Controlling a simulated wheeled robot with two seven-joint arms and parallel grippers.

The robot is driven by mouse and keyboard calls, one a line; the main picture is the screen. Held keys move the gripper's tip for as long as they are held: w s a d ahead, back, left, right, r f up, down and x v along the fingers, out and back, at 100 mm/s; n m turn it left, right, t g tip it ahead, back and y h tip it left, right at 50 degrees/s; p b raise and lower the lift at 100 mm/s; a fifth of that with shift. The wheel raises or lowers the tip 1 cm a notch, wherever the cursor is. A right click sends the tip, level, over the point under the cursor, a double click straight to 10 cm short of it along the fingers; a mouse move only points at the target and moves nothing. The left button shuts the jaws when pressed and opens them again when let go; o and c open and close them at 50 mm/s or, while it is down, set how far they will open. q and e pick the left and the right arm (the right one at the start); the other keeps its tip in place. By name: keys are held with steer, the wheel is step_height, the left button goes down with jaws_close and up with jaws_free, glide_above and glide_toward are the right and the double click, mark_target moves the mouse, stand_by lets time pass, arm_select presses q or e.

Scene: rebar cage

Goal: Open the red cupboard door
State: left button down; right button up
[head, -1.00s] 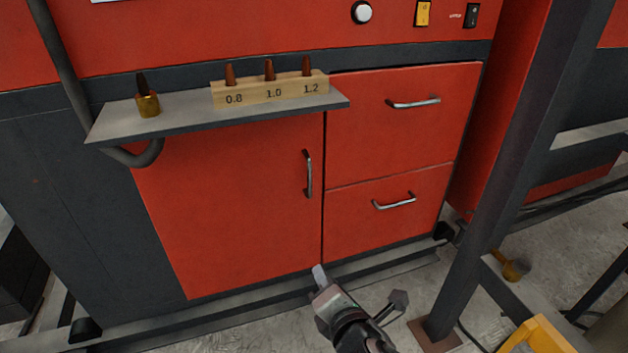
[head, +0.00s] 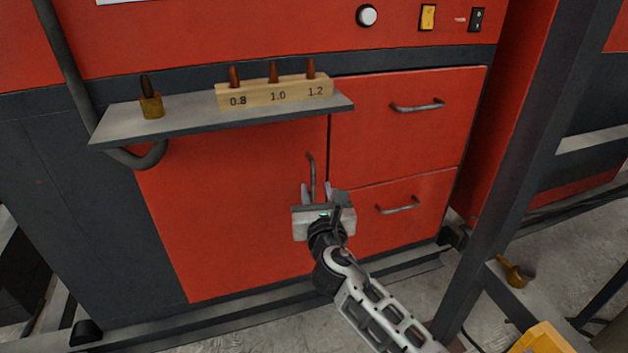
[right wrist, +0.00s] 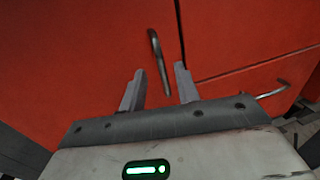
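The red cupboard door (head: 225,215) is closed, below the grey shelf. Its vertical metal handle (head: 311,175) is near the door's right edge. My right gripper (head: 321,190) is in front of the handle's lower part in the head view and hides some of it. In the right wrist view, the gripper (right wrist: 158,90) is open. The handle (right wrist: 159,60) shows between and beyond the two fingers, its lower end in the gap. I cannot tell contact; the fingers are not closed on it. My left gripper is not in view.
A grey shelf (head: 120,126) juts out above the door, holding a brass piece (head: 151,106) and a wooden block (head: 270,94) with copper tips. Two red drawers (head: 440,135) with handles are right of the door. A dark post (head: 510,180) stands farther right.

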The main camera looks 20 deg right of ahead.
mark_target(313, 178)
steer(key=shift+w+d, duration=0.2)
steer(key=shift+w, duration=0.95)
steer(key=shift+w+d, duration=0.15)
steer(key=shift+w, duration=1)
steer(key=shift+s, duration=0.1)
jaws_close()
